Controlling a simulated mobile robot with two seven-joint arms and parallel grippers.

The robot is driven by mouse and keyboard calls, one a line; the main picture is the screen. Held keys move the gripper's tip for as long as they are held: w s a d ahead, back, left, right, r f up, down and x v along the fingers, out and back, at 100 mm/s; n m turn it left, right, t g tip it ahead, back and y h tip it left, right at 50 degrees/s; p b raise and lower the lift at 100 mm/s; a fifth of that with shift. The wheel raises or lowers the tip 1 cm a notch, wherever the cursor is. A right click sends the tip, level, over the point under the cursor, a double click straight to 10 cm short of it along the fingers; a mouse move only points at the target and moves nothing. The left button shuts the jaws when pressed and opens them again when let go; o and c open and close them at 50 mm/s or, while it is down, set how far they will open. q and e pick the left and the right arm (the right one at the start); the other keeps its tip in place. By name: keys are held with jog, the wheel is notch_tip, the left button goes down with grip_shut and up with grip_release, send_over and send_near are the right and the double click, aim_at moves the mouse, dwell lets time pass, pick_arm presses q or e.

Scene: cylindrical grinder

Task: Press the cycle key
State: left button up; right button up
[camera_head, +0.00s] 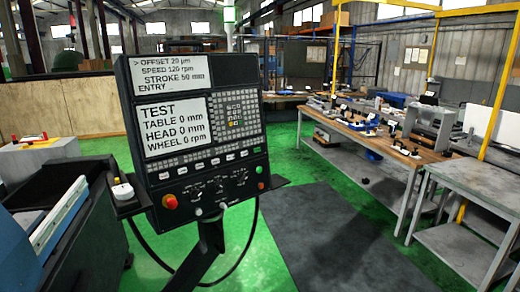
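A black control panel (195,135) stands on a post at the left centre, facing me and slightly tilted. Its upper screen (167,72) reads OFFSET 20 µm, SPEED 120 rpm, STROKE 50 mm, ENTRY. The lower screen (178,124) reads TEST, TABLE 0 mm, HEAD 0 mm, WHEEL 0 rpm. A keypad (236,116) is right of the screens, with a row of pale keys (201,160) below. A red knob (170,201) is at the lower left and a green button (261,185) at the lower right. Key labels are too small to read, so I cannot tell which is the cycle key. Neither gripper shows.
A blue-and-dark machine (75,225) stands at the left, close to the panel. A wooden workbench (350,130) with tools and a grey metal table (475,185) stand at the right. A dark floor mat (335,240) lies clear between panel and benches. A cable loops below the panel.

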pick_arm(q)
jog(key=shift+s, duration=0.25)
